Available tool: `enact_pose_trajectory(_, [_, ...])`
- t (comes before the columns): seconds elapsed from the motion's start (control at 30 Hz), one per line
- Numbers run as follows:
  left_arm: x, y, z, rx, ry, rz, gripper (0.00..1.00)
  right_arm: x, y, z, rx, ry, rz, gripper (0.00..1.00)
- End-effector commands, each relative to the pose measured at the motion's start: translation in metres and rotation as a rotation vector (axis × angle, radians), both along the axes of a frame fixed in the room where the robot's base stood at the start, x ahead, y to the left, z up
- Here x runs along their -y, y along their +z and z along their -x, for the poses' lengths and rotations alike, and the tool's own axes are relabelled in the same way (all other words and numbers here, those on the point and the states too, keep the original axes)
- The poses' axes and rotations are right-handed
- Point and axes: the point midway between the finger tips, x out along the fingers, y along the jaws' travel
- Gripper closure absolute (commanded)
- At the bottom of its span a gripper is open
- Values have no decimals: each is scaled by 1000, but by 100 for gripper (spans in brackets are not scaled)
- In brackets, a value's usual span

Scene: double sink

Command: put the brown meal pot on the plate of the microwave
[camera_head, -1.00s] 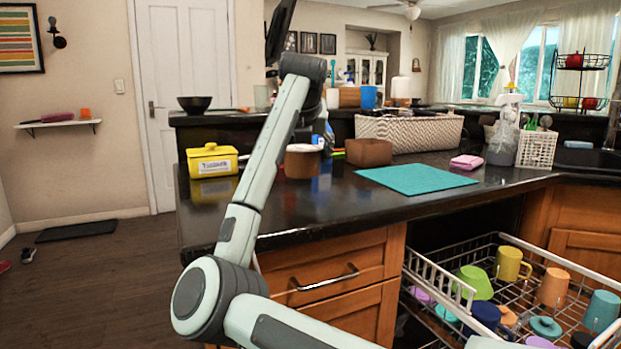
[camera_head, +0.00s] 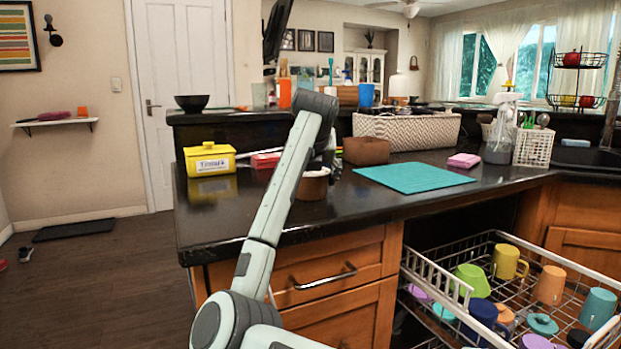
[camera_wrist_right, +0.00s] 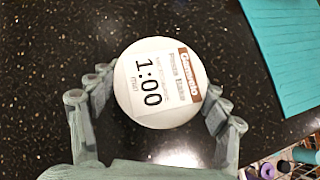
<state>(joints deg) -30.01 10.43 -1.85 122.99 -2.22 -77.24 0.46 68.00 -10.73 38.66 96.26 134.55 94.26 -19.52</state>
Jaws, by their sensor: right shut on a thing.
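The brown meal pot (camera_head: 313,187) is a round tub with a white lid near the front of the dark counter. In the right wrist view its lid (camera_wrist_right: 158,84) carries a label reading 1:00. My right gripper (camera_head: 318,166) reaches it from above and is partly hidden behind my arm. In the right wrist view the fingers of my right gripper (camera_wrist_right: 160,98) close around both sides of the pot. I cannot tell whether the pot touches the counter. The microwave and its plate are not in view. My left gripper is not in view.
A yellow box (camera_head: 210,160) stands to the left, and a brown square bowl (camera_head: 366,150) stands behind the pot. A teal mat (camera_head: 413,177) lies to the right. Below, an open dish rack (camera_head: 428,270) with mugs juts out. The counter's front left is clear.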

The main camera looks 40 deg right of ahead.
Motion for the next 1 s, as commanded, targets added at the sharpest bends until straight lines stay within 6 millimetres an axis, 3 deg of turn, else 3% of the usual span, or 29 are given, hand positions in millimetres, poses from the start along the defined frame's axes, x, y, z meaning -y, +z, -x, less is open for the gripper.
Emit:
enact_pose_trajectory(0.2, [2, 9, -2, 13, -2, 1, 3, 0, 0, 0, 0, 0, 0, 4])
enact_pose_trajectory(0.6, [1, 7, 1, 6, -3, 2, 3, 0, 4, 0, 0, 0, 0, 4])
enact_pose_trajectory(0.63, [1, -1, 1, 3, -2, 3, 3, -1, 6, 1, 2, 0, 1, 4])
enact_pose_trajectory(0.77, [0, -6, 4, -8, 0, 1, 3, -11, 21, 14, 5, 1, 1, 4])
enact_pose_trajectory(1.0, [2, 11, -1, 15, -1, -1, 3, -33, 59, 44, 4, 1, 1, 4])
